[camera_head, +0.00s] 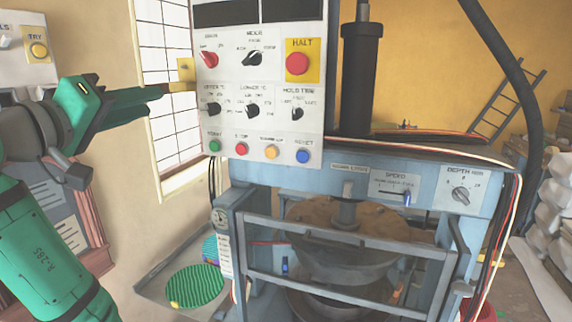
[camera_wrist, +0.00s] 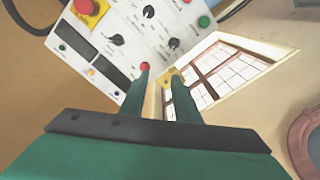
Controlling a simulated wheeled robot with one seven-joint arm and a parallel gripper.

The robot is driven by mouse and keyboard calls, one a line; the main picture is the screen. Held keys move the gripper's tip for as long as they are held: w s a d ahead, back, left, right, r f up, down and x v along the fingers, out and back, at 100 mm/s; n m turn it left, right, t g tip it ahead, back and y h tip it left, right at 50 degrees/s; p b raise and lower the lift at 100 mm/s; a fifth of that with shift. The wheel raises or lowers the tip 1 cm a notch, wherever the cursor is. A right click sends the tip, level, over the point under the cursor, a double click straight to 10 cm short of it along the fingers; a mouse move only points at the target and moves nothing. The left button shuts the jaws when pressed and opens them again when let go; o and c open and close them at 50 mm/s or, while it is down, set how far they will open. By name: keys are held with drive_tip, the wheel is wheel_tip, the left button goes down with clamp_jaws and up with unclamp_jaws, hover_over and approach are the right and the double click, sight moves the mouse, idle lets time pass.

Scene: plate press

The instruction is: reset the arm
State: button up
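My green arm comes in from the left in the head view, and my gripper (camera_head: 160,92) points right toward the side edge of the white control panel (camera_head: 230,90). In the wrist view my gripper (camera_wrist: 161,75) has its two dark green fingers apart, with a gap between them. A small yellow bracket (camera_head: 186,68) sticks out from the panel's left edge right at the fingertips. It also shows in the wrist view (camera_wrist: 167,76), between the tips. I cannot tell whether the fingers touch it. Nothing is visibly held.
The panel carries a red HALT button (camera_head: 297,64), several knobs and a blue button (camera_head: 303,156). The blue press frame (camera_head: 345,175) stands below it. A green ribbed disc (camera_head: 195,286) lies on a tray at lower left. A window (camera_head: 166,80) is behind my fingers.

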drive_tip(key=w+f+n+y, duration=0.2)
drive_tip(key=w+f, duration=0.3)
drive_tip(key=f, duration=0.9)
drive_tip(key=w+f+n+y, duration=0.1)
drive_tip(key=w+f, duration=0.3)
drive_tip(key=f, duration=1.1)
drive_tip(key=s+d+f+n+y, duration=0.1)
drive_tip(key=s+d+f+y, duration=0.2)
drive_tip(key=f, duration=1)
drive_tip(key=s+d+f, duration=0.3)
drive_tip(key=d+f, duration=0.2)
drive_tip(key=f, duration=0.8)
drive_tip(key=s+d+f+m+g, duration=0.1)
drive_tip(key=s+d+f, duration=0.2)
drive_tip(key=s+f, duration=0.3)
drive_tip(key=s+d+f+m+y, duration=0.1)
drive_tip(key=s+d+f, duration=0.3)
drive_tip(key=s, duration=0.4)
drive_tip(key=s+d+f+m+g, duration=0.1)
drive_tip(key=s+d+f, duration=0.2)
drive_tip(key=s+f, duration=0.35)
drive_tip(key=s+d+r+m, duration=0.2)
drive_tip(key=s+d, duration=0.1)
drive_tip(key=s, duration=0.9)
drive_tip(key=s+d+r+m+h, duration=0.1)
drive_tip(key=s+d+r+m, duration=0.1)
drive_tip(key=s, duration=0.9)
drive_tip(key=shift+s+d+r+m+h, duration=0.15)
drive_tip(key=shift+s+d+m+h, duration=0.2)
drive_tip(key=shift+d+m, duration=0.65)
